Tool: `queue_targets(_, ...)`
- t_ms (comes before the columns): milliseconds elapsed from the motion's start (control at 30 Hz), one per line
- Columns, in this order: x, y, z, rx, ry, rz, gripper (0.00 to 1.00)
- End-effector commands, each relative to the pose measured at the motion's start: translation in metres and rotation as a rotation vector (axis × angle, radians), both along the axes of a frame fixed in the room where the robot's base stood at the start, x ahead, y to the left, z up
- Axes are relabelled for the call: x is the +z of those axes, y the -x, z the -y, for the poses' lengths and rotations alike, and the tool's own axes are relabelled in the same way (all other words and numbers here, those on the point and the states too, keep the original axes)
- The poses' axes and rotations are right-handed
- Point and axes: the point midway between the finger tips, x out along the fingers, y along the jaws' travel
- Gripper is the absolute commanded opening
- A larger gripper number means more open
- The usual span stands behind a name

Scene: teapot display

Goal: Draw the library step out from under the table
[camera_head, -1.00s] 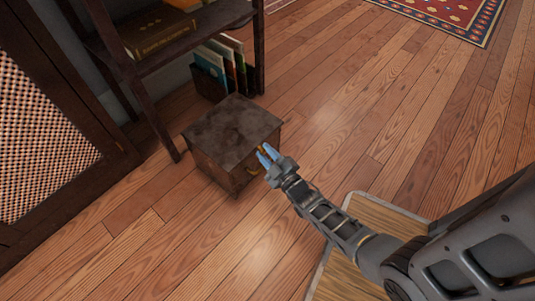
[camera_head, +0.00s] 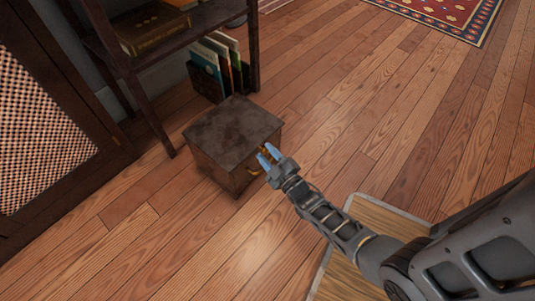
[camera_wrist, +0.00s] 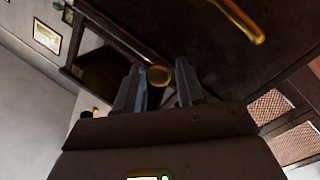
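The library step (camera_head: 232,132) is a dark brown wooden box with a worn top, upright on the floor. It stands in front of the dark table with shelves (camera_head: 190,35), its back edge near the table's legs. A brass handle (camera_head: 255,171) is on its near right face. My gripper (camera_head: 266,157) is at that face, its two blue-tipped fingers on either side of the handle. In the wrist view, a round brass part (camera_wrist: 158,75) lies between the fingers, and a brass bar (camera_wrist: 240,20) shows at upper right. The exact finger contact is too small to see.
Upright books (camera_head: 217,65) stand on the floor under the table, behind the step. A lattice-front cabinet (camera_head: 50,130) is at the left. A patterned red rug (camera_head: 450,15) lies at the far right. The wooden floor (camera_head: 360,120) right of the step is clear.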

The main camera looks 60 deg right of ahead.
Motion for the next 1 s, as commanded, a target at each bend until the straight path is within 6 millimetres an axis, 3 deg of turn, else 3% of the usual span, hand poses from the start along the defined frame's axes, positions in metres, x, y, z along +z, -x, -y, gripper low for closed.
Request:
queue_targets(167, 0.001, -0.001, 0.0, 0.001, 0.0, 0.001, 0.56)
queue_targets(467, 0.001, 0.002, -0.001, 0.001, 0.0, 0.001, 0.56)
queue_targets(1000, 0.001, 0.065, -0.033, 0.001, 0.0, 0.0, 0.56)
